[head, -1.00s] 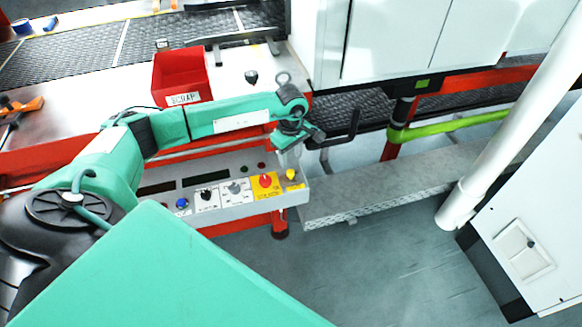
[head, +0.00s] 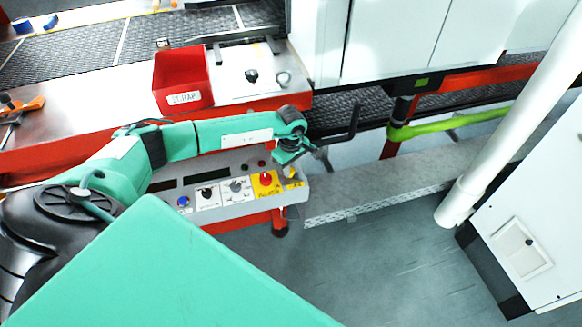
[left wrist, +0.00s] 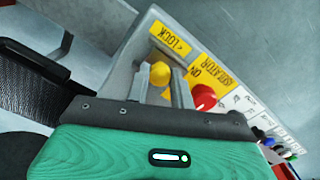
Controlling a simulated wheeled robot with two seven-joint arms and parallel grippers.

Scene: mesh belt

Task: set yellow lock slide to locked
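The yellow lock knob (left wrist: 160,73) sits by the yellow "LOCK" label (left wrist: 170,39) at the end of the control panel. In the head view the knob (head: 290,173) is partly covered by my left gripper (head: 293,165), which is over that end of the panel. In the left wrist view my left gripper (left wrist: 160,85) is open, its two fingers apart with the knob showing between them. I cannot tell whether the fingers touch it. The slide's slot is mostly hidden. My right gripper is not in view.
The red isolator knob (head: 266,178) on its yellow plate is close beside the lock knob. Grey and black selectors and a blue button (head: 183,202) follow along the panel. A red SCRAP bin (head: 181,80) stands behind the arm. A black hooked handle (head: 350,125) is at the right.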

